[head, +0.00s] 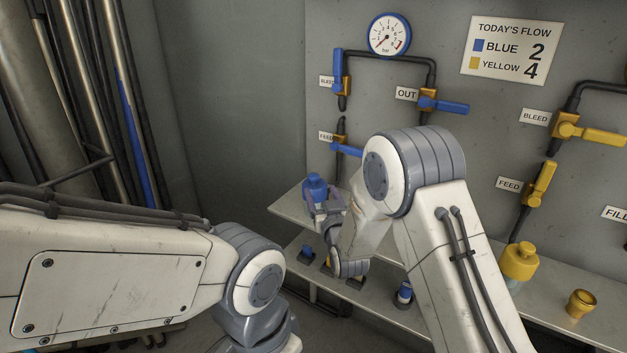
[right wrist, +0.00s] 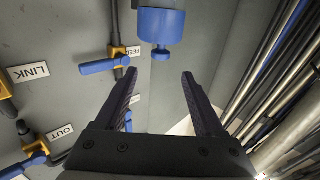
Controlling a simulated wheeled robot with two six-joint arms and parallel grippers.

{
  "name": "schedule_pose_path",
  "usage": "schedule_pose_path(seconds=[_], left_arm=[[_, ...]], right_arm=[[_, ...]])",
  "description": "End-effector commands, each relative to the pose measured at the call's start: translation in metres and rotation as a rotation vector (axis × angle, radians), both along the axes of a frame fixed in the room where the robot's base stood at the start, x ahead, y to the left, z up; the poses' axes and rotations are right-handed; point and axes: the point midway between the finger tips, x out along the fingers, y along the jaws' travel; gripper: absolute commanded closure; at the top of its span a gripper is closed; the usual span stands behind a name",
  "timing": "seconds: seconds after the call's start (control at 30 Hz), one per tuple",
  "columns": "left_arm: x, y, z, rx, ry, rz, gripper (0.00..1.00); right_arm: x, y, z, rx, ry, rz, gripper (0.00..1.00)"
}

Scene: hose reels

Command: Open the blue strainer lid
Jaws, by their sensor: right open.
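The blue strainer (head: 315,190) stands upright on the shelf below the blue valves, with its lid on top. In the right wrist view, which is upside down, the blue lid (right wrist: 158,25) shows at the top centre with its narrower knob pointing down. My right gripper (head: 326,205) is at the strainer in the head view and partly covers it. In the right wrist view its jaws (right wrist: 158,75) are open and empty, with the knob ahead of and between the fingertips, apparently untouched. My left arm crosses the lower left; its gripper is out of view.
The blue feed valve (head: 347,150) is close above the gripper. A pressure gauge (head: 389,36) and flow sign (head: 512,50) are on the wall. Pipes (head: 100,90) rise at left.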

Motion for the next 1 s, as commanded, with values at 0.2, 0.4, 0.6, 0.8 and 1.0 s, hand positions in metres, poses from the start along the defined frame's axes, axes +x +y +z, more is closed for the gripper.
schedule_pose_path(seconds=[0.2, 0.4, 0.6, 0.8, 1.0], left_arm=[[0.000, 0.000, 0.004, 0.000, 0.000, 0.000, 0.40], [0.000, 0.000, 0.006, 0.000, 0.000, 0.000, 0.40], [0.000, 0.000, 0.006, 0.000, 0.000, 0.000, 0.40], [0.000, 0.000, 0.007, 0.000, 0.000, 0.000, 0.40], [0.000, 0.000, 0.007, 0.000, 0.000, 0.000, 0.40]], right_arm=[[0.035, 0.008, 0.001, 0.000, -0.001, 0.000, 0.29], [0.068, 0.016, 0.001, 0.000, 0.001, 0.001, 0.29], [0.088, 0.021, 0.001, 0.000, 0.002, 0.001, 0.29], [0.094, 0.022, 0.000, -0.001, 0.003, 0.001, 0.29], [0.094, 0.022, 0.001, -0.001, 0.003, 0.001, 0.29]])
